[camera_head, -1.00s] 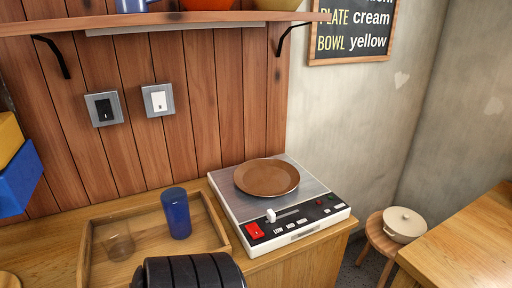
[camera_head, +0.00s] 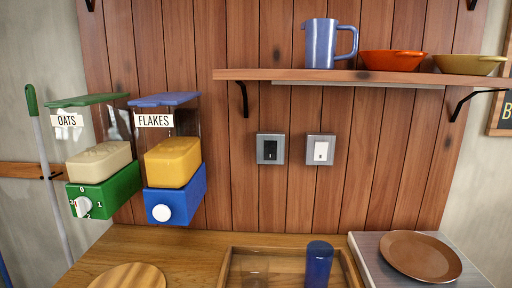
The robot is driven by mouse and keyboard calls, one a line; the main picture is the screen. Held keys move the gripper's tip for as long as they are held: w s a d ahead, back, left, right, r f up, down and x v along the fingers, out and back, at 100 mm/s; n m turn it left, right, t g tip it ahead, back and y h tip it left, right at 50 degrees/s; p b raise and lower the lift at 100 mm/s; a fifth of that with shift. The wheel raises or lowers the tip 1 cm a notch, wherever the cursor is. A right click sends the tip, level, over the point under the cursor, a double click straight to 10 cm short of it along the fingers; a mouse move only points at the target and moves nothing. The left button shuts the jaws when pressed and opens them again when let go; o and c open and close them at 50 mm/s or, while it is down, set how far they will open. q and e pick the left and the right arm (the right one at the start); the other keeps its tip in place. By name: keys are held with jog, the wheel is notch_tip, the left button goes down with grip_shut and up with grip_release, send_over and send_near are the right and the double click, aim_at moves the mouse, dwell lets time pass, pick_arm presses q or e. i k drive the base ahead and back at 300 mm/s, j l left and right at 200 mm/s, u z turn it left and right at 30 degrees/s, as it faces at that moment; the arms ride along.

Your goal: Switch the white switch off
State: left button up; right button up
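The white switch (camera_head: 320,150) sits in a grey square plate on the wooden plank wall, below the shelf. Its rocker is white; I cannot tell from its small size which way it is tipped. A black switch (camera_head: 270,149) in a similar grey plate is mounted just to its left, with a gap of bare wood between them. Neither of my grippers shows in the head view now.
Above the switches a shelf (camera_head: 290,75) holds a blue jug (camera_head: 322,44) and two bowls. Green and blue dispensers (camera_head: 175,193) hang at left. Below, the counter (camera_head: 180,247) bears a wooden tray (camera_head: 232,252) with a blue cup (camera_head: 318,264). The wall before the switches is clear.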

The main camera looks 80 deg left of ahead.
aim_at(321, 152)
jog(key=u, duration=0.45)
jog(key=i+l+u, duration=0.1)
jog(key=u, duration=0.3)
jog(key=l+u, duration=0.2)
jog(key=u, duration=0.25)
jog(key=l+u, duration=0.1)
jog(key=u, duration=0.35)
jog(key=l+u, duration=0.15)
jog(key=u, duration=0.3)
jog(key=l+u, duration=0.25)
jog(key=l, duration=0.15)
jog(key=k+l+u, duration=0.35)
jog(key=l+u, duration=0.15)
jog(key=l, duration=0.2)
jog(key=k+l, duration=0.1)
jog(key=l, duration=0.15)
jog(key=k+l, duration=0.1)
jog(key=i+l, duration=0.1)
jog(key=i, duration=0.2)
jog(key=i+l+z, duration=0.1)
jog(key=i+l, duration=0.05)
jog(key=i, duration=0.1)
